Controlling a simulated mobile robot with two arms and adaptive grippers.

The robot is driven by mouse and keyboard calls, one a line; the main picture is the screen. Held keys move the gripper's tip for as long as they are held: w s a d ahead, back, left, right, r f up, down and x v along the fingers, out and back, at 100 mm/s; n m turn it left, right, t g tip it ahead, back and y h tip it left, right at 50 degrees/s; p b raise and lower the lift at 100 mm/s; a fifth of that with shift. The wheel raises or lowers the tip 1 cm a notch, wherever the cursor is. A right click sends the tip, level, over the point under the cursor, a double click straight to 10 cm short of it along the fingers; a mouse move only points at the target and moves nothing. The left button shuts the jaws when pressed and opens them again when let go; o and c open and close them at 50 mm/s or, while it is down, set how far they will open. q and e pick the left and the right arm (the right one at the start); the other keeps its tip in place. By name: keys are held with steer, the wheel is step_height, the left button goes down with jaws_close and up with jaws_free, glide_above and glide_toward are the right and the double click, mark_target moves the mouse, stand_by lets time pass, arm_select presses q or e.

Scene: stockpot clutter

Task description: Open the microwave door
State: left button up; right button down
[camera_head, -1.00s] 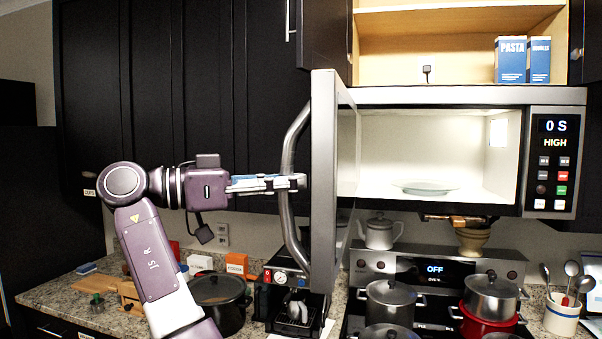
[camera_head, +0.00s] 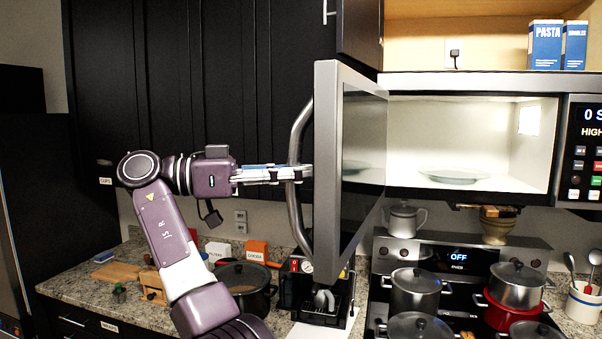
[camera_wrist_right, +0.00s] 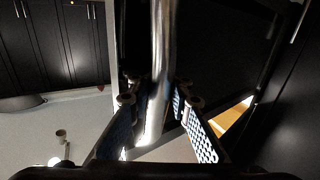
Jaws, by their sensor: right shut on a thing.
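The microwave (camera_head: 480,85) hangs above the stove with its lit cavity showing and a plate (camera_head: 453,176) inside. Its door (camera_head: 352,150) stands swung open toward me, on the left of the cavity. The curved metal handle (camera_head: 296,130) is on the door's outer face. My right gripper (camera_head: 302,173) is shut on the handle near its middle. In the right wrist view the handle (camera_wrist_right: 160,60) runs upright between the two fingers (camera_wrist_right: 160,105). My left gripper is not in view.
Below is a stove with several pots (camera_head: 416,290). A coffee machine (camera_head: 318,292) and a black pot (camera_head: 245,283) stand on the counter under the door. Dark cabinets (camera_head: 200,80) are behind my arm. An open shelf (camera_head: 470,55) with pasta boxes is above.

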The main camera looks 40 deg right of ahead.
mark_target(294, 125)
steer(key=c, duration=2.1)
jaws_free()
steer(key=shift+a+f, duration=0.1)
steer(key=shift+a, duration=0.15)
steer(key=shift+o, duration=1.3)
steer(key=shift+a, duration=0.25)
steer(key=shift+a+r, duration=0.2)
steer(key=shift+a, duration=0.05)
steer(key=shift+d, duration=0.3)
steer(key=shift+d+r, duration=0.1)
steer(key=shift+r, duration=0.2)
steer(key=r, duration=0.7)
steer(key=shift+a+r, duration=0.15)
steer(key=shift+a, duration=0.2)
steer(key=shift+d+r, duration=0.1)
steer(key=shift+r, duration=0.45)
steer(key=shift+a+r, duration=0.25)
steer(key=shift+r, duration=0.3)
